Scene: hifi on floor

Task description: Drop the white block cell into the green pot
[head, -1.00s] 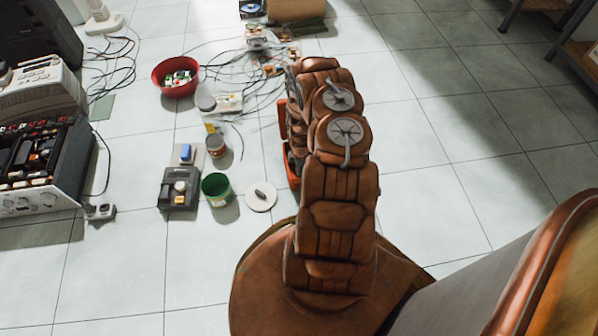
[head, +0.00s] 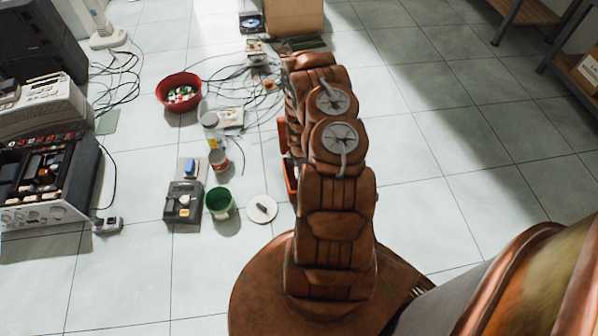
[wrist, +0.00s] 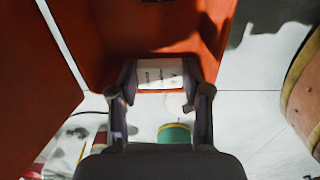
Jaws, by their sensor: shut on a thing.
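The white block cell (wrist: 160,74), a pale block with small dark print, is held between the fingers of my gripper (wrist: 160,84) in the wrist view. The green pot (head: 220,206) stands upright on the floor in the head view, left of my arm, its open top facing up. The green pot also shows in the wrist view (wrist: 174,135), beyond and below the held block and apart from it. In the head view my arm hides the fingers and the block.
A round white lid (head: 262,209) lies right of the pot, and a dark device (head: 183,205) stands left of it. A small tin (head: 219,162) and a red bowl (head: 178,88) are farther back, with loose cables (head: 258,98).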

